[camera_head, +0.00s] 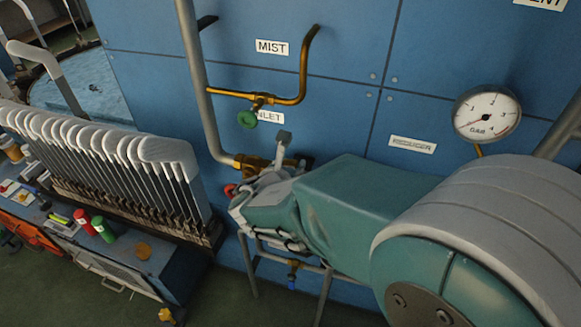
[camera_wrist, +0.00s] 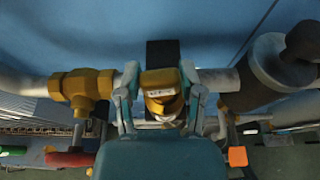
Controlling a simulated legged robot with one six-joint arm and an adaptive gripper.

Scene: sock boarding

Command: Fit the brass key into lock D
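I cannot tell whether the key touches this block. In the head view my gripper (camera_head: 262,192) is at the lower pipe fitting, and its fingertips and the key are hard to make out. I can read no letter D, so lock D cannot be identified.
A brass fitting (camera_wrist: 82,88) is left of my gripper and a grey cylinder (camera_wrist: 270,75) right of it. A pipe (camera_head: 197,85) and a green-knobbed valve (camera_head: 247,118) stand above. A rack of white-topped forms (camera_head: 130,148) is at left. A gauge (camera_head: 487,113) is on the blue wall.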

